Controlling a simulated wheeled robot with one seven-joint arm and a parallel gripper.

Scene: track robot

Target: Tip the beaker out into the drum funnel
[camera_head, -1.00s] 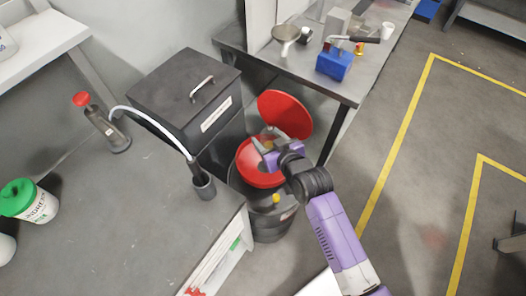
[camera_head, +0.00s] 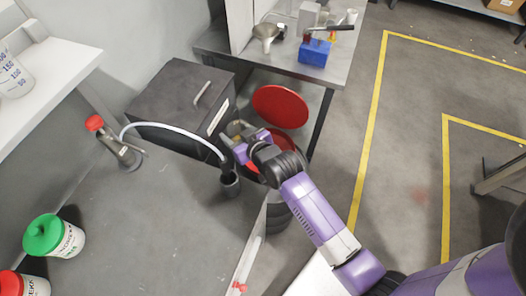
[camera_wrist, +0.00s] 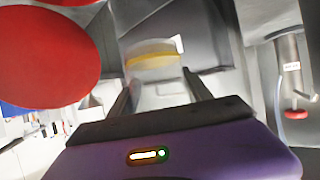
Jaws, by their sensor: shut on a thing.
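My gripper (camera_head: 237,137) is shut on a small clear beaker (camera_wrist: 155,88), which sits between the two fingers in the wrist view. A yellow band, perhaps its contents, shows near its top; I cannot tell how far it is tilted. The red drum funnel (camera_head: 286,138) is mostly hidden behind my gripper and arm in the head view. Its round red lid (camera_head: 280,106) stands open behind it and also fills the upper left of the wrist view (camera_wrist: 45,58). My gripper is left of the lid in the head view. The dark drum (camera_head: 279,216) shows below my arm.
A black lidded bin (camera_head: 180,98) stands close behind and left of my gripper. A bottle with a tube (camera_head: 120,150) and a dark cup (camera_head: 229,184) stand on the near bench (camera_head: 150,230). A back bench (camera_head: 335,68) holds a blue block (camera_head: 315,52).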

